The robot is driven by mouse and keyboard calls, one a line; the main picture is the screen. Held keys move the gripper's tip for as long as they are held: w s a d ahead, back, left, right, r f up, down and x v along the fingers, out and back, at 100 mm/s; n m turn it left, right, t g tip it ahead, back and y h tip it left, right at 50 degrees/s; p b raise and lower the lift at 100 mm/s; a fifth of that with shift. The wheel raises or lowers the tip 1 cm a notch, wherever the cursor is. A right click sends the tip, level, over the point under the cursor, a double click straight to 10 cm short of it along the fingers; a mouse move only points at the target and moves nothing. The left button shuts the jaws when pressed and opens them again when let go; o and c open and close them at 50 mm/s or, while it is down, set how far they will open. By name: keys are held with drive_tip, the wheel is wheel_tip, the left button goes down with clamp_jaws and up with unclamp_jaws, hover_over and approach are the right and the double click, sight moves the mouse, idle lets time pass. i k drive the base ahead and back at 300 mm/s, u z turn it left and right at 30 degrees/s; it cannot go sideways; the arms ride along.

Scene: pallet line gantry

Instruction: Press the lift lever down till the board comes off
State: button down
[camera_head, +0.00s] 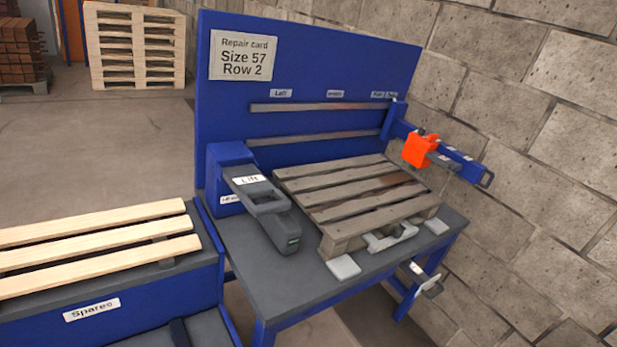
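The lift lever (280,228) is a dark grey bar with an opening in it and a white "Lift" label. It slopes from a blue housing (226,160) down toward the front of the blue bench (300,290). Right of it a weathered wooden pallet (350,200) lies on the grey bench top, with several slats in place. One slat has a dark brown stain (392,181) near its right end. I cannot tell whether any board is loose. My gripper does not show.
A blue back panel carries a card (243,56) reading "Repair card, Size 57, Row 2". An orange block (420,150) sits on a blue arm at right. Pale boards (100,235) lie on the "Spares" bench at left. A block wall (540,170) closes the right.

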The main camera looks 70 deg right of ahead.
sight(248, 183)
drive_tip(key=z, duration=0.5)
drive_tip(key=i, duration=0.95)
drive_tip(key=z, duration=1)
drive_tip(key=i, duration=0.35)
drive_tip(key=z, duration=0.1)
drive_tip(key=k, duration=0.95)
drive_tip(key=z, duration=0.2)
drive_tip(key=i, duration=0.95)
drive_tip(key=u, duration=0.1)
